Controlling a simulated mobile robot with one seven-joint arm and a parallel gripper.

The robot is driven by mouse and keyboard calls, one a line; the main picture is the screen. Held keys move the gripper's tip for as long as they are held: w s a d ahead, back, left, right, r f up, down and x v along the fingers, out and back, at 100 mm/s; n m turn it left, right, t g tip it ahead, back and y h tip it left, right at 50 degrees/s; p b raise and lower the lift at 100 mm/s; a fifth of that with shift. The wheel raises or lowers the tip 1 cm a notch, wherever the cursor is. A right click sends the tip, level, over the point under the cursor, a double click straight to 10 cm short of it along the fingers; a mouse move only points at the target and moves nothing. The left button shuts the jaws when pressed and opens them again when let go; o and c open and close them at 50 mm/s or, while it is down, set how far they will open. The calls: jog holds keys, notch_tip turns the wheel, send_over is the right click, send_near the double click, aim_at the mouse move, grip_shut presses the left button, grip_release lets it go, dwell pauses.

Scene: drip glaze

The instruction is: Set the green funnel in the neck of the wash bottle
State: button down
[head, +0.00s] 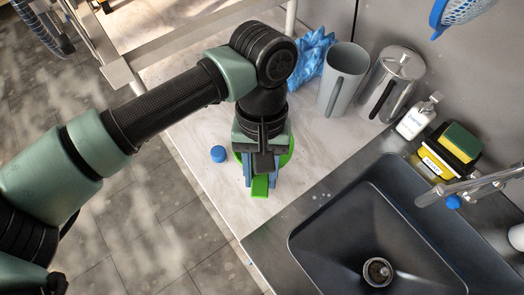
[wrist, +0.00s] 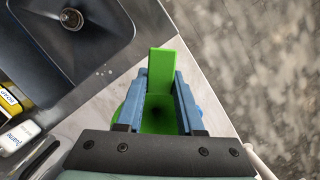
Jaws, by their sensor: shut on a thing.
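The green funnel (head: 260,187) is in my gripper (head: 261,172), over the counter left of the sink. In the wrist view the funnel (wrist: 161,70) shows its flat upright tab and part of its bowl with a dark hole, between the two blue fingers of my gripper (wrist: 160,95). The gripper is shut on the funnel. Its spout is hidden, and I cannot tell how high it sits. No wash bottle can be clearly made out; the space under the gripper and funnel is hidden. A blue cap (head: 218,154) lies on the counter to the left.
The dark sink (head: 350,230) is at right. A grey jug (head: 342,80), a metal pitcher (head: 395,82), blue gloves (head: 311,55), a small labelled bottle (head: 414,121) and a sponge (head: 460,141) stand behind. A tap (head: 470,187) reaches over the sink. The counter's left edge is close.

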jog(key=shift+f+b, duration=0.85)
jog(key=shift+c, duration=0.7)
grip_release()
jog(key=shift+p+v, duration=1.15)
jog(key=shift+v, duration=2.35)
jog(key=b+v, duration=0.2)
jog(key=v, duration=1.1)
jog(key=shift+b, duration=0.4)
